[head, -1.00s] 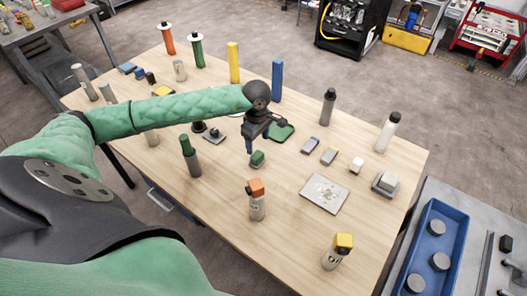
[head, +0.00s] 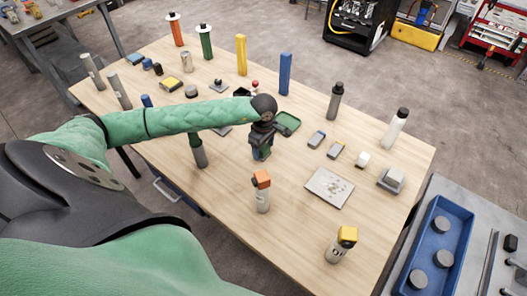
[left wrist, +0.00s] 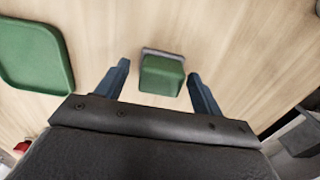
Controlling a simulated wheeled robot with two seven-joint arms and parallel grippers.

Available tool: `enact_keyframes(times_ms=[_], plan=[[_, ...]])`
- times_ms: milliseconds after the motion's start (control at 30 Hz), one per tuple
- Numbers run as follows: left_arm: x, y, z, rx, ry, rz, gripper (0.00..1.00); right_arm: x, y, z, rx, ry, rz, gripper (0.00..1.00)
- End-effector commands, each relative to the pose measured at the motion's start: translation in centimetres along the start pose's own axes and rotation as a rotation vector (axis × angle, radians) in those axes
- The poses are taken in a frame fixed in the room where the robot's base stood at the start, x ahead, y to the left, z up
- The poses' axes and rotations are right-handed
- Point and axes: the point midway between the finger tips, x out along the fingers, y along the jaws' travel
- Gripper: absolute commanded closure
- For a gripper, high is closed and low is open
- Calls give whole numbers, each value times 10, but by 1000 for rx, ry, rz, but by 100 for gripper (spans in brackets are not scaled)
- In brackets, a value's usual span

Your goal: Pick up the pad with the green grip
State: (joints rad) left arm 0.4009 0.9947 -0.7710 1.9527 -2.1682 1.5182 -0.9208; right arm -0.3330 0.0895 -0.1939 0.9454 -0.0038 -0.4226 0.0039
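The pad with the green grip (left wrist: 161,75) is a small green block on a grey base on the wooden table. In the left wrist view it lies between the two fingers, with a gap on each side. My left gripper (left wrist: 159,70) is open and empty, pointing down over the pad. In the head view the left gripper (head: 261,146) stands at the pad and hides most of it. I cannot tell how far the fingertips reach down beside it. My right gripper is not in view.
A green tray (head: 289,122) lies close behind the gripper. A speckled plate (head: 329,188) and several small pads lie to the right.

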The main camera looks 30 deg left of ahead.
Motion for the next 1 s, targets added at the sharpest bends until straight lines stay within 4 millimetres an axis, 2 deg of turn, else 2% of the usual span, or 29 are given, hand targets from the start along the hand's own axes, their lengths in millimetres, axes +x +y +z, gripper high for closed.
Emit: enact_keyframes(times_ms=[33, 200, 233, 567, 667, 800, 1000], plan=[[0, 0, 0, 0, 0, 0, 43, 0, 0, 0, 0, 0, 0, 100], [0, 0, 0, 0, 0, 0, 76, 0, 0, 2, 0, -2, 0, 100], [0, 0, 0, 0, 0, 0, 79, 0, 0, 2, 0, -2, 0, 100], [-5, 0, 0, 0, 1, 1, 80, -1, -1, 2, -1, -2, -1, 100], [-16, 1, -1, 0, 1, 3, 80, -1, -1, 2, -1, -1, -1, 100], [-42, 1, -1, 0, 1, 4, 80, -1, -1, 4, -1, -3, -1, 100], [-67, -15, 40, 5, -3, 3, 80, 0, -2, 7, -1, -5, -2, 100]])
